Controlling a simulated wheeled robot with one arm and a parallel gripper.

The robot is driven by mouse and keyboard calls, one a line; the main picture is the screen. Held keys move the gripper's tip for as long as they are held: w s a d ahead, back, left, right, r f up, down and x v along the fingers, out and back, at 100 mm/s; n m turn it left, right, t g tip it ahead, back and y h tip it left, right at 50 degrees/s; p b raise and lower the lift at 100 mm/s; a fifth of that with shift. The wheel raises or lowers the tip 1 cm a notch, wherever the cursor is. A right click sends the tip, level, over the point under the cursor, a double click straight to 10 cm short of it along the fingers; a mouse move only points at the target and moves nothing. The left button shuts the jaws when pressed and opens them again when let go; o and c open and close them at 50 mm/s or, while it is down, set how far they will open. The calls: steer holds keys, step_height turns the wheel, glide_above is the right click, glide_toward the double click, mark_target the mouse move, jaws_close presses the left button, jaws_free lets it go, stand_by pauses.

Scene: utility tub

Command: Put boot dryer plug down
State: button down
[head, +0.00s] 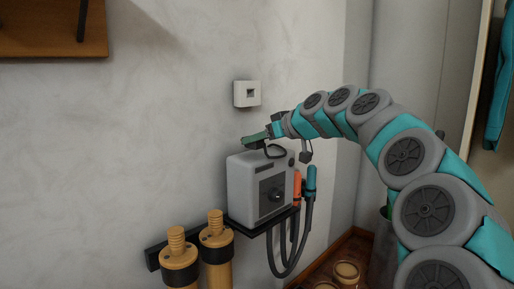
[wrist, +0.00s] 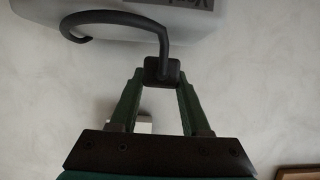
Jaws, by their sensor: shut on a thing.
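My gripper (head: 256,139) has dark green fingers and is just above the top of the grey boot dryer box (head: 242,193), below the wall socket (head: 247,93). In the wrist view the fingers are shut on the black boot dryer plug (wrist: 162,71), gripping it at their tips. I cannot tell whether the plug touches the box.
The box stands on a dark wall shelf (head: 262,227). Orange (head: 297,186) and teal (head: 311,179) handles with hanging black hoses are at its right. Two wooden posts with threaded tops (head: 216,232) stand at the lower left.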

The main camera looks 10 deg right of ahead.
steer(key=shift+f, duration=1.2)
steer(key=shift+f, duration=0.1)
steer(key=shift+c, duration=1.8)
jaws_free()
steer(key=shift+r, duration=0.25)
steer(key=v, duration=1.2)
steer(key=shift+f, duration=0.2)
